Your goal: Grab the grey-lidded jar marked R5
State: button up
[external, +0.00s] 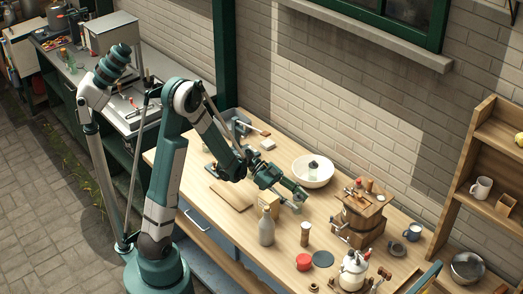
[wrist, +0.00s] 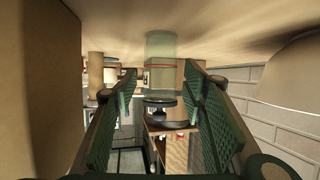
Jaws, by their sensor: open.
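In the wrist view, which shows the tabletop upside down along its top edge, a pale green see-through jar (wrist: 160,50) with a red band stands ahead of my gripper (wrist: 160,75). A dark grey disc-shaped lid (wrist: 159,101) is at its lower end in this view. A small pale label shows on its side, too small to read. The jar appears between the two open green fingers, with nothing gripped. In the external view my gripper (external: 299,196) is low over the table, with a pale green bit of the jar (external: 297,206) just below its tips.
A white bowl (external: 325,178) holding another dark-lidded glass jar (external: 313,166) stands behind. A tan block (external: 268,201) and a grey bottle (external: 266,226) stand to the left and front. A wooden grinder (external: 362,217) is to the right, a wooden shaker (external: 305,234) in front.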

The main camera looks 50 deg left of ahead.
jog(key=shift+w+d+f, duration=0.1)
jog(key=shift+d+f, duration=0.05)
jog(key=shift+d, duration=0.25)
jog(key=c, duration=1)
jog(key=shift+r+p, duration=1.4)
jog(key=shift+r, duration=3.65)
jog(key=shift+c, duration=0.6)
